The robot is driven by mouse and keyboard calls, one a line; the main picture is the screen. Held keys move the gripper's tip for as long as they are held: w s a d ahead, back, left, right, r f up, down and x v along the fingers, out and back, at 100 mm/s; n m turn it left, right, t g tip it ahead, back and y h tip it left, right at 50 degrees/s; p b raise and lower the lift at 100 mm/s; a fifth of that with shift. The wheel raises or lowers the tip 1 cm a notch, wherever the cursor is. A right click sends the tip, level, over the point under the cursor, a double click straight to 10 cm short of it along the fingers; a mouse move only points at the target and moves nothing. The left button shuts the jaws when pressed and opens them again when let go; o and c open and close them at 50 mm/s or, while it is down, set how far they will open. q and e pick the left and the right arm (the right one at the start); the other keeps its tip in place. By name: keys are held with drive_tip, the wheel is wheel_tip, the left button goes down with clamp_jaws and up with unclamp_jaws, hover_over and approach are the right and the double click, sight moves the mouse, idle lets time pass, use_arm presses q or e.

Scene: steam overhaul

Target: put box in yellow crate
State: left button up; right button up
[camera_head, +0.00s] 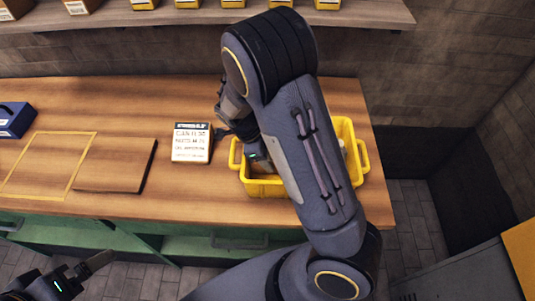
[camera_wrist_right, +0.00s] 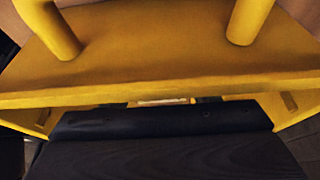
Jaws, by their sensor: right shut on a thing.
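The yellow crate (camera_head: 362,130) stands at the right end of the wooden workbench. My right arm crosses in front of it and hides its middle. My right gripper (camera_head: 262,166) is low at the crate's left end, shut on the box, which the arm hides in the head view. In the right wrist view, the crate's rim and handle posts (camera_wrist_right: 150,60) are close, with my dark gripper beyond the rim. A small pale strip (camera_wrist_right: 165,101) shows in the gap there. My left gripper (camera_head: 90,268) is at the lower left, away from the crate, and its opening is unclear.
A white sign with writing (camera_head: 191,145) is just left of the crate. A brown board (camera_head: 115,165), a yellow outline and a blue case (camera_head: 14,120) lie further left. A shelf (camera_head: 150,17) with several boxes runs along the back. The rear middle of the bench (camera_head: 110,95) is clear.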

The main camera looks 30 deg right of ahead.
drive_tip(key=shift+f, duration=0.1)
drive_tip(key=o, duration=1.2)
drive_tip(key=v, duration=1.2)
drive_tip(key=shift+s+r+n+t+y+b, duration=0.15)
drive_tip(key=shift+s+r+n+t+y, duration=1.1)
drive_tip(key=shift+s+n, duration=2.25)
drive_tip(key=shift+s+r+n+t+y+b, duration=0.1)
drive_tip(key=shift+s+r+n+t+y, duration=1.1)
drive_tip(key=shift+s+n, duration=2.35)
drive_tip(key=shift+s+r+n+t+y+b, duration=0.15)
drive_tip(key=shift+s+r+n+t+y, duration=1.05)
drive_tip(key=shift+s+n, duration=2.3)
